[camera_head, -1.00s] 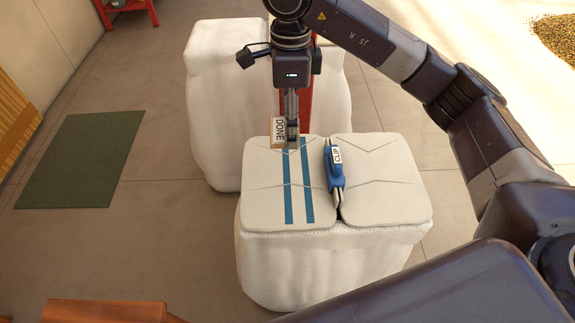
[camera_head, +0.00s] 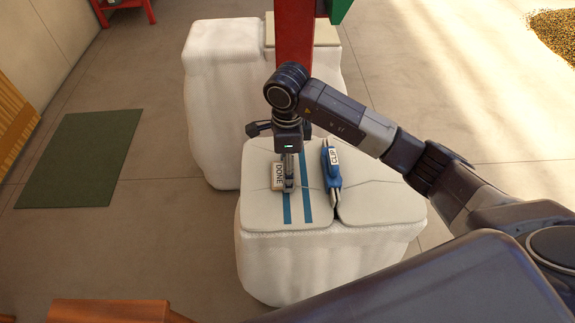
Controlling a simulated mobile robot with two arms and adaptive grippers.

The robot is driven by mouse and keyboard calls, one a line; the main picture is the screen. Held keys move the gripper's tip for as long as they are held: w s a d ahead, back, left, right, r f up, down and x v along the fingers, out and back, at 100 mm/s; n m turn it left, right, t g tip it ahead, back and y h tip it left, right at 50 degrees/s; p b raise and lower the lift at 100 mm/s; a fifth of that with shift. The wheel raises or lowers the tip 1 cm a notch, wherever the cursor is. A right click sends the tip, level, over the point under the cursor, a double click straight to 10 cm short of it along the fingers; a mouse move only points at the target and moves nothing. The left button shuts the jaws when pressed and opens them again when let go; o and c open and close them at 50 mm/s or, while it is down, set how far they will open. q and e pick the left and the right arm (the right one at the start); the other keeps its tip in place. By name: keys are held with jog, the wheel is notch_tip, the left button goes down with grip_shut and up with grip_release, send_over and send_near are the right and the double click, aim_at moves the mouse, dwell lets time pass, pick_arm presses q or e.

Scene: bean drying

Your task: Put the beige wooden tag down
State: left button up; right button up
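The beige wooden tag (camera_head: 278,177), lettered DONE, is upright at my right gripper (camera_head: 289,187), low over the left pad of the front white sack. My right gripper points down with its fingers at the tag's right edge and appears shut on it. I cannot tell whether the tag touches the pad. My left gripper is not in view.
A blue clip (camera_head: 331,166) labelled CLIP lies just right of the tag, at the seam of the front white sack (camera_head: 300,262). A second white sack (camera_head: 212,120) and a red post (camera_head: 294,40) stand behind. A green mat (camera_head: 85,155) lies on open floor at left.

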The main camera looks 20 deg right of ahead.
jog(key=shift+f, duration=0.15)
jog(key=shift+f, duration=0.15)
jog(key=o, duration=1)
jog(key=shift+o, duration=0.2)
